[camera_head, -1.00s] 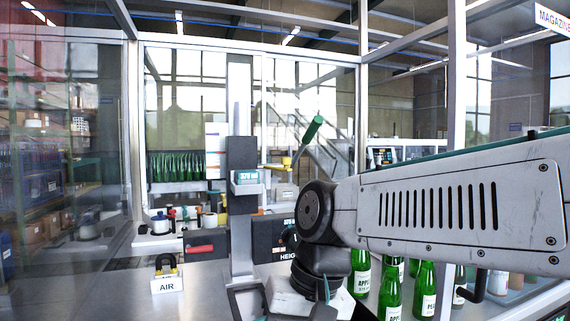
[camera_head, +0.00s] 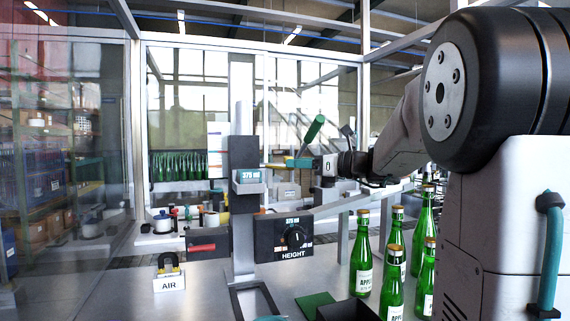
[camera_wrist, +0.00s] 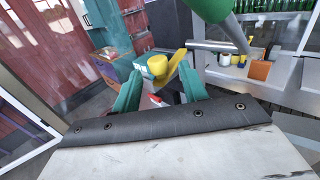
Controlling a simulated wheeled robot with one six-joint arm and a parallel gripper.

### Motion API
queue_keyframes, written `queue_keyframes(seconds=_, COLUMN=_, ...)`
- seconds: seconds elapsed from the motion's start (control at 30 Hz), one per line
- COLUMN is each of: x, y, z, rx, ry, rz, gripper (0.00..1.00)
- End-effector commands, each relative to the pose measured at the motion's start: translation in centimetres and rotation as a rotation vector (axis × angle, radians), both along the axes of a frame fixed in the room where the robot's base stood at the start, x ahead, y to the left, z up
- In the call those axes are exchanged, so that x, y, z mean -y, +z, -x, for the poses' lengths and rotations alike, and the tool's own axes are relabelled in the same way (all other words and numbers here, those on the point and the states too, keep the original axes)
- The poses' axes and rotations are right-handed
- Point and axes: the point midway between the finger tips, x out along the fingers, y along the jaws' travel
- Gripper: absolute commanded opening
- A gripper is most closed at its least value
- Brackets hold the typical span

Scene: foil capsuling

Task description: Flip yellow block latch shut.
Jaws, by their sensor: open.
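A yellow latch part (camera_head: 274,166) sits beside the upright grey column, below a lever with a green handle (camera_head: 312,129). In the wrist view, a slanted yellow plate (camera_wrist: 178,63) and a yellow round piece (camera_wrist: 158,65) show beyond the fingertips, next to a teal block. My gripper (camera_head: 297,162), with teal fingers, is beside the latch on its right. In the wrist view my gripper (camera_wrist: 161,80) is open and empty, its fingers spread either side of the yellow parts. I cannot tell whether a finger touches them.
The green handle (camera_wrist: 212,8) looms close at the top of the wrist view. A HEIGHT knob box (camera_head: 296,238) is below the gripper. Green bottles (camera_head: 393,275) stand at the right.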

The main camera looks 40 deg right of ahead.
Motion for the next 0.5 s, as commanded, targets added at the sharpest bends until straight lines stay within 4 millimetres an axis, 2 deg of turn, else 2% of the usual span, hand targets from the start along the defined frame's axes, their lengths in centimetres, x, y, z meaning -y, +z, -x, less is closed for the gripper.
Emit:
queue_keyframes(seconds=0.2, x=-1.6, y=0.0, z=-2.6, rx=-0.001, ry=0.003, rz=0.000, gripper=0.43)
queue_keyframes(seconds=0.5, x=-1.9, y=0.0, z=-3.2, rx=0.000, ry=0.001, rz=0.001, gripper=0.43)
